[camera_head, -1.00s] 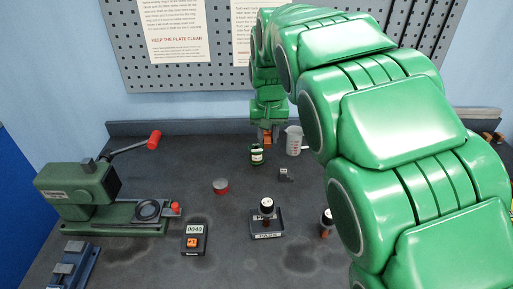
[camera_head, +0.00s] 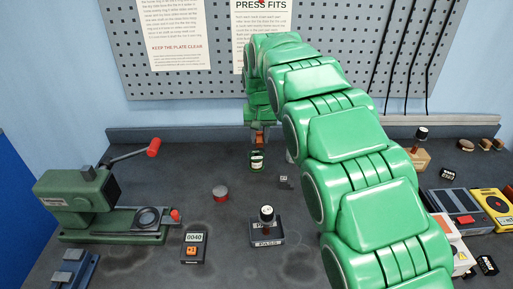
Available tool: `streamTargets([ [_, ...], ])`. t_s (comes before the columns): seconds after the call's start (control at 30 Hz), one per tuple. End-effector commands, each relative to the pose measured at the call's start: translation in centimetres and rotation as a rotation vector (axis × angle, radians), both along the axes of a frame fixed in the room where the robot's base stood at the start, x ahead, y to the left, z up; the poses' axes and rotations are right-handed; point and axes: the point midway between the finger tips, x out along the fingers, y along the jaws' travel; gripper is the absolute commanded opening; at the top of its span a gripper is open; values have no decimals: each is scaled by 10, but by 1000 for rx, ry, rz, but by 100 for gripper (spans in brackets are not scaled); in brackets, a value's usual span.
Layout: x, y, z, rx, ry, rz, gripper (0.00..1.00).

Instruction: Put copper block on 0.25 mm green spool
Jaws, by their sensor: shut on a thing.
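My gripper (camera_head: 260,133) is at the back middle of the bench, shut on a small copper-coloured block (camera_head: 261,141). The green spool (camera_head: 257,160) with a pale label stands upright just below the block. The block appears right above the spool's top, slightly to the right; I cannot tell whether they touch. The label's size marking is too small to read.
A red-sided round tin (camera_head: 220,194), a small dark block (camera_head: 285,182) and a stamp on a tray (camera_head: 267,232) stand nearer. A green press (camera_head: 90,205) and a meter (camera_head: 193,247) are at left. Several devices, including a yellow one (camera_head: 492,205), are at right.

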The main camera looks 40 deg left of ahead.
Motion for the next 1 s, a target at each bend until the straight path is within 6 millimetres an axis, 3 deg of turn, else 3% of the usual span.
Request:
streamTargets([
  [0.6,28,37,-52,-1,0,0,0],
  [1.0,32,43,-59,1,-1,0,0],
])
